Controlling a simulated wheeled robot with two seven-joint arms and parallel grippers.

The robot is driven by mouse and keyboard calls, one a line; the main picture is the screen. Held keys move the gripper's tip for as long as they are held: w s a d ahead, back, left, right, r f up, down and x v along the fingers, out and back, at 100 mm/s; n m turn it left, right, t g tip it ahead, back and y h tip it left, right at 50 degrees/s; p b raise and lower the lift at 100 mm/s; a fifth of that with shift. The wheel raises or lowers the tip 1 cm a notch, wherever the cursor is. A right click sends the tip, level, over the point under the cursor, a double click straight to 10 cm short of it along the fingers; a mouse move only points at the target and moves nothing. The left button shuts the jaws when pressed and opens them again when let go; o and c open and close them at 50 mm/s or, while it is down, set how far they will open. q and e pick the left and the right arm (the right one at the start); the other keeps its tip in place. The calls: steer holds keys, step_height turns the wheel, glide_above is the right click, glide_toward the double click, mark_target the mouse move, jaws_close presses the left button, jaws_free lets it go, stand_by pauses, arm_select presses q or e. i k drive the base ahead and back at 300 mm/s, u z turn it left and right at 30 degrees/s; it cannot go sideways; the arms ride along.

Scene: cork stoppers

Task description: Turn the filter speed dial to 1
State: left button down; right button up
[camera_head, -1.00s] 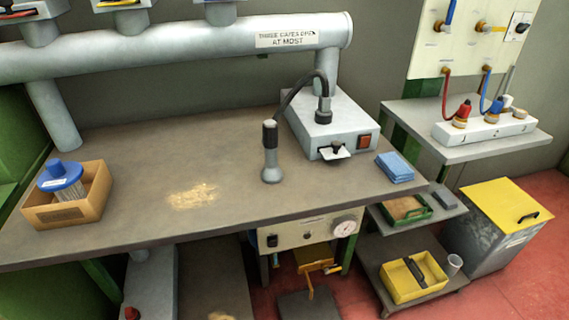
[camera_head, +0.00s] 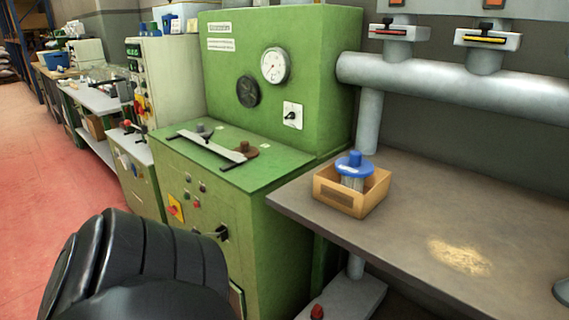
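A black dial on a white plate (camera_head: 292,115) is on the upright face of the green machine (camera_head: 235,60). Its lettering is too small to read, so I cannot tell whether it is the filter speed dial or what it is set to. A black rotary handle (camera_head: 221,233) and a red switch on a yellow plate (camera_head: 175,208) are on the machine's lower front. Neither of my grippers is in view. A black ribbed part of my own body fills the bottom left and hides part of the machine's lower front.
A grey-brown bench (camera_head: 420,215) on the right holds a wooden box (camera_head: 335,195) with a blue-topped brush (camera_head: 355,162) and a patch of dust (camera_head: 458,257). A grey pipe (camera_head: 450,85) runs above it. Open red floor (camera_head: 40,190) lies at the left.

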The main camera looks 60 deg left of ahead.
mark_target(292, 116)
steer(key=u, duration=2.75)
steer(key=k, duration=1.2)
steer(key=u, duration=1.05)
steer(key=i, duration=3.85)
steer(key=z, duration=1.55)
steer(key=i, duration=1.2)
steer(key=z, duration=1.25)
